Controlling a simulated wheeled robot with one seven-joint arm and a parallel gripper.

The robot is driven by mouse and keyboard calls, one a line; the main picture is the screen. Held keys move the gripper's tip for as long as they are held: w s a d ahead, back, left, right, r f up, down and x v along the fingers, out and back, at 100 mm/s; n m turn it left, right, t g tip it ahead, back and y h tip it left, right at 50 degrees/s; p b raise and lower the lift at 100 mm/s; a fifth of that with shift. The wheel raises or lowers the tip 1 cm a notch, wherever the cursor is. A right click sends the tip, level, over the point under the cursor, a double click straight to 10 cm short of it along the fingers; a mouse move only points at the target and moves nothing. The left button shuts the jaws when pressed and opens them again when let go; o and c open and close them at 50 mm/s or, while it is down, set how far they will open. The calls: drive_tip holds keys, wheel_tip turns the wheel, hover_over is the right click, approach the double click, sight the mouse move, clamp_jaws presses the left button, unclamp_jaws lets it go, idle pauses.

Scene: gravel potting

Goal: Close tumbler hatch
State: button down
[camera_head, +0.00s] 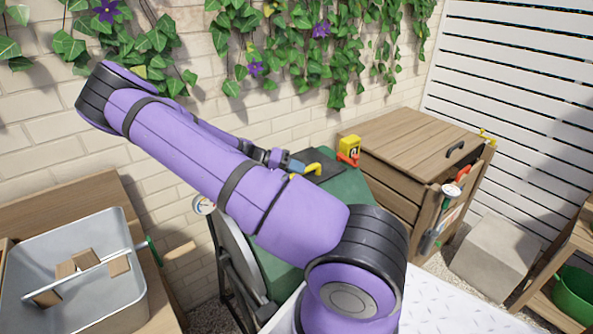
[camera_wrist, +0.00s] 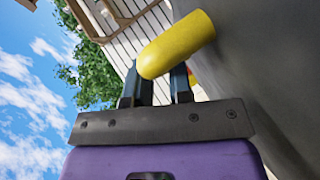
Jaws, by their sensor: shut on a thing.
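The green tumbler (camera_head: 350,205) stands in the middle of the head view on a dark frame, largely hidden behind my arm. A dark hatch panel (camera_head: 325,163) shows at its top, with a yellow handle (camera_head: 308,169) beside my gripper (camera_head: 283,160). In the wrist view, my gripper (camera_wrist: 158,84) is shut on the yellow handle (camera_wrist: 177,44), which crosses in front of the fingertips. A dark grey surface (camera_wrist: 260,75) lies close along the right of that view; I cannot tell if it is the hatch. Whether the hatch lies fully flush is unclear.
A wooden bin (camera_head: 400,160) stands right of the tumbler, with a yellow and red device (camera_head: 349,149) at its near corner. A grey tub (camera_head: 95,320) with wooden blocks sits at left. The ivy-covered brick wall (camera_head: 190,110) is close behind. A stone block (camera_head: 497,257) stands at right.

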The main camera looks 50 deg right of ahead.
drive_tip(key=c, duration=1)
unclamp_jaws()
drive_tip(key=shift+c, duration=0.2)
drive_tip(key=v, duration=1.1)
